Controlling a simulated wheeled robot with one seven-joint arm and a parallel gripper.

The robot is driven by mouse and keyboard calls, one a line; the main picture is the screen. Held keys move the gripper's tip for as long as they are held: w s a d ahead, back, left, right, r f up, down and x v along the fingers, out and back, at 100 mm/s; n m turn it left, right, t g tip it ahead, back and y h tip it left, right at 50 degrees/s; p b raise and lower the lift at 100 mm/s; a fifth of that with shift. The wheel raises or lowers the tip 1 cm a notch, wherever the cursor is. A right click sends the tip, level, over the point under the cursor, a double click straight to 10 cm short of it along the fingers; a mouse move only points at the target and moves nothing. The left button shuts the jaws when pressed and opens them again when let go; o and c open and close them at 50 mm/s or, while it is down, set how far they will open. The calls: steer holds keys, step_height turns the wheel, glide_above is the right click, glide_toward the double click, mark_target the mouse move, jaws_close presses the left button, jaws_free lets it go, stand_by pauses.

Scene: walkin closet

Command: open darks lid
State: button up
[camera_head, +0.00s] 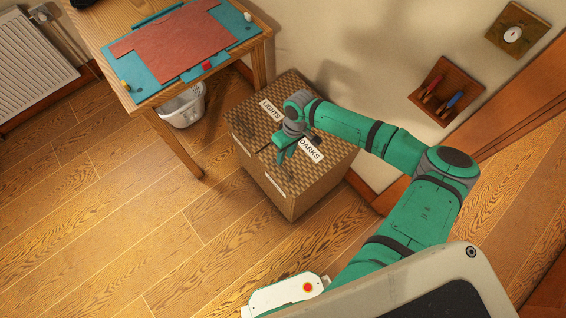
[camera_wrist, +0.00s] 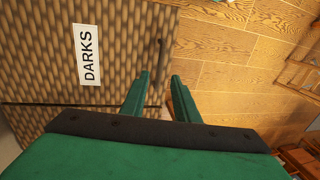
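The woven brown hamper (camera_head: 262,128) stands against the wall in the head view, with its lids closed. Its darks lid (camera_head: 325,163) carries a white DARKS label (camera_head: 311,150), which also shows in the wrist view (camera_wrist: 88,55). A thin dark handle (camera_wrist: 161,58) lies near the lid's front edge in the wrist view. My gripper (camera_head: 282,156) is over the front of the hamper top, close to the label. In the wrist view my gripper (camera_wrist: 160,80) has its green fingers apart with nothing between them, close to the handle. Whether they touch the lid cannot be told.
The LIGHTS label (camera_head: 271,110) marks the hamper's other lid. A wooden table (camera_head: 259,43) with a red cloth (camera_head: 178,41) stands at the left, a white bin (camera_head: 184,108) below it. Wall boards (camera_head: 463,84) hang at the right. The floor in front is clear.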

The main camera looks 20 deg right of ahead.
steer(key=shift+s+a+f, duration=0.1)
steer(key=shift+a+f, duration=0.1)
steer(key=shift+f, duration=0.8)
steer(key=shift+s+a+f, duration=0.1)
steer(key=shift+a+f, duration=0.05)
steer(key=shift+f, duration=0.9)
steer(key=shift+a+f, duration=0.2)
steer(key=shift+f, duration=0.8)
jaws_close()
